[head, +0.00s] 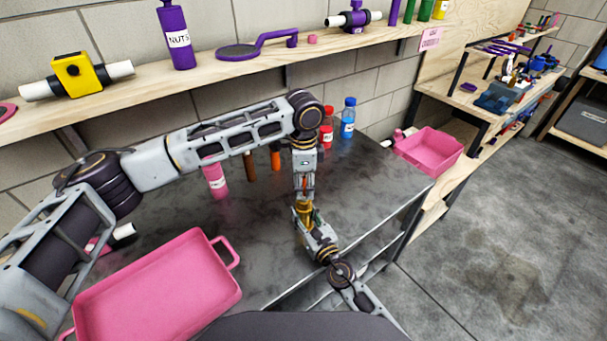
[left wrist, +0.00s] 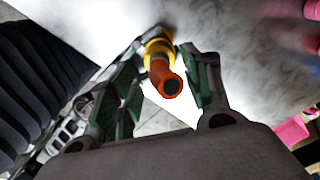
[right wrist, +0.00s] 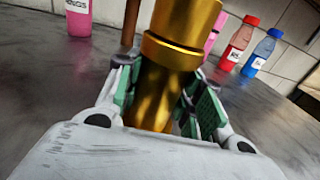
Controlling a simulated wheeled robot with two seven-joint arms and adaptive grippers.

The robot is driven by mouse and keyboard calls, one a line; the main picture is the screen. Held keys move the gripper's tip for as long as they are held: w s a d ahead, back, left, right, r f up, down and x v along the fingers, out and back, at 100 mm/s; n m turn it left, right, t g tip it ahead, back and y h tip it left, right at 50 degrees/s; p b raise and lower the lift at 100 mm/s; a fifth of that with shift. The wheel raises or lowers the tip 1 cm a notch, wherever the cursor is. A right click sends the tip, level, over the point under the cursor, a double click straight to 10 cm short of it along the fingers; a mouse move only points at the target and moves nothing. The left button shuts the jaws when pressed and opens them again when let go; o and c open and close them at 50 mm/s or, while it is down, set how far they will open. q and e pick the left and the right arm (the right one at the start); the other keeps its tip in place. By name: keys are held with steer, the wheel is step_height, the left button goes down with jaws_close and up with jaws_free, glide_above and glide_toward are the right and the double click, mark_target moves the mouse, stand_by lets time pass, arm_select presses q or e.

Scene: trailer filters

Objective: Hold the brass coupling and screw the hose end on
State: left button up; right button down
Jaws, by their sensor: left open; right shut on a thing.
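The brass coupling (head: 307,211) stands roughly upright over the grey table. My right gripper (head: 310,222) is shut on its lower part, and the right wrist view shows the coupling (right wrist: 178,65) between the green pads. The orange hose end (head: 304,184) is above the coupling and lined up with it. In the left wrist view the orange hose end (left wrist: 166,82) shows its open round mouth, with brass (left wrist: 158,48) directly beyond it. I cannot tell how far it is threaded. My left gripper (left wrist: 166,65) is open, its fingers on either side of the hose end.
A pink tray (head: 160,290) lies at the front left of the table (head: 370,180). A pink bottle (head: 215,180), a red bottle (head: 327,128) and a blue bottle (head: 348,118) stand towards the back. A pink bin (head: 430,150) is at the right. A shelf (head: 130,80) runs above.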

arm_select(q)
steer(key=shift+f, duration=1.15)
steer(key=shift+c, duration=0.3)
jaws_close()
steer(key=shift+o, duration=0.3)
jaws_free()
steer(key=shift+r, duration=0.1)
steer(key=shift+r, duration=5.9)
